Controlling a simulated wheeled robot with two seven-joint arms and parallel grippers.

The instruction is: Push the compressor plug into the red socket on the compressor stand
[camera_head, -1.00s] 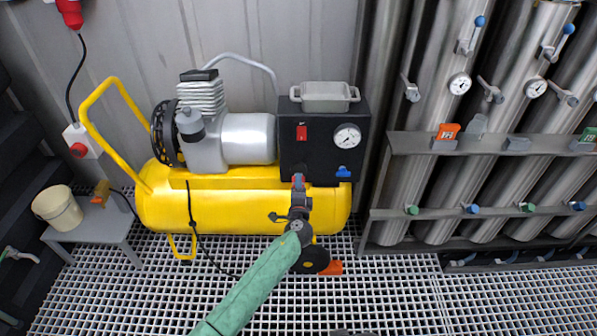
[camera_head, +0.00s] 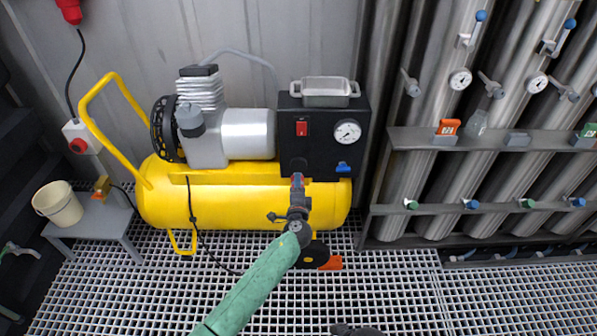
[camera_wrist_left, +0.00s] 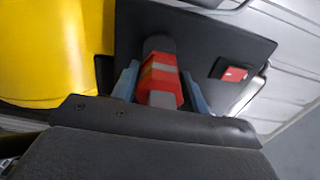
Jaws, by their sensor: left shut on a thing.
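My left gripper (camera_head: 297,182) is in front of the compressor's black control box (camera_head: 326,110), at its lower left. In the left wrist view its two blue-grey fingers (camera_wrist_left: 158,92) are shut on a red plug-like piece with grey bands, which I take as the compressor plug (camera_wrist_left: 160,78). A dark round end (camera_wrist_left: 158,45) shows beyond the plug, against the dark panel. I cannot tell whether it is part of the plug or of a socket, nor whether they touch. The red socket is not clearly visible; my gripper may hide it.
The yellow compressor tank (camera_head: 240,208) lies below the box. A red switch (camera_head: 301,129), a gauge (camera_head: 347,132) and a blue fitting (camera_head: 344,168) are on the box. A black cable (camera_head: 193,222) hangs before the tank. A bucket (camera_head: 58,207) stands on a small grey table at left.

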